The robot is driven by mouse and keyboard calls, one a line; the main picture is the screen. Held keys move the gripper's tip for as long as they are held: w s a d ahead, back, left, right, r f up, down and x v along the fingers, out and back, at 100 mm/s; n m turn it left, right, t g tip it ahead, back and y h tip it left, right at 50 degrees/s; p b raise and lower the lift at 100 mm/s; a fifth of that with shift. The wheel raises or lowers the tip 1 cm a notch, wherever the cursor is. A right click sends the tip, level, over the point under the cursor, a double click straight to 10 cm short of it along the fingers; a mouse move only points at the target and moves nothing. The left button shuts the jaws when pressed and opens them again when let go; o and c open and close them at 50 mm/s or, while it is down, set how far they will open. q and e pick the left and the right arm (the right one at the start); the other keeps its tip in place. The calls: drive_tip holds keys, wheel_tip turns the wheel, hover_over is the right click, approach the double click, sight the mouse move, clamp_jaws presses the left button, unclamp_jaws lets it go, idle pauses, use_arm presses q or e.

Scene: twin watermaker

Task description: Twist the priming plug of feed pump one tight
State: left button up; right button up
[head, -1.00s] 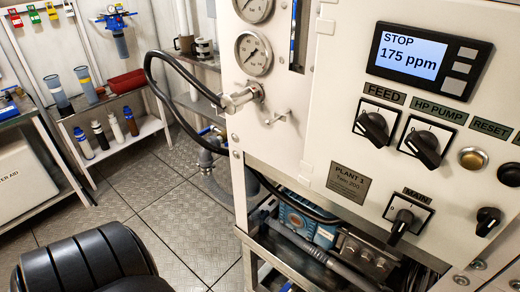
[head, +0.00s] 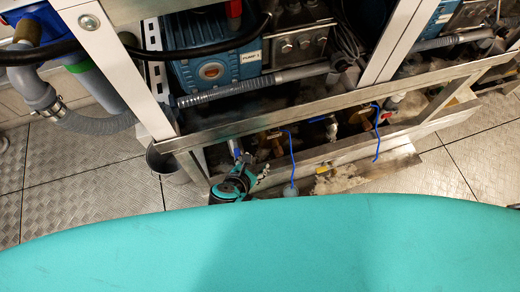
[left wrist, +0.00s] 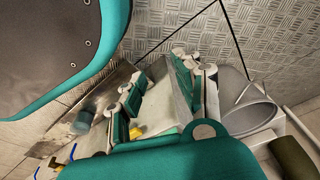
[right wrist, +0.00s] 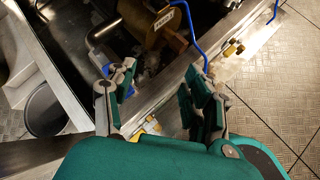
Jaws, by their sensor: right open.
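My right gripper (head: 240,180) is at the foot of the frame in the head view. In the right wrist view its two fingers (right wrist: 160,80) stand apart, empty, over the lower metal rail. Beyond them is a brass-coloured part (right wrist: 150,20) with a pale tag; the tag's text is too small to read. A blue cord hangs right of it. I cannot tell which part is the priming plug. My left gripper (left wrist: 160,95) shows in the left wrist view with its fingers apart and nothing seen between them but metal plate.
A blue pump (head: 215,70) labelled PUMP 1 sits above, behind a grey hose (head: 250,85). A metal rail (head: 340,112) crosses in front of the low parts. A bucket (right wrist: 42,110) stands left of the right gripper. Checker-plate floor (head: 460,170) is clear at right.

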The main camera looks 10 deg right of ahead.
drive_tip(key=b, duration=0.1)
approach(272, 130)
drive_tip(key=x, duration=0.4)
drive_tip(key=b+x, duration=0.2)
drive_tip(key=x, duration=0.2)
use_arm(q)
drive_tip(key=w+r, duration=0.4)
drive_tip(key=r, duration=0.5)
drive_tip(key=shift+w+d+r+t, duration=0.25)
drive_tip(key=shift+w+r+t, duration=0.05)
drive_tip(key=shift+w+t, duration=0.1)
use_arm(e)
drive_tip(key=shift+w+d+f, duration=0.2)
drive_tip(key=shift+w, duration=0.05)
clamp_jaws()
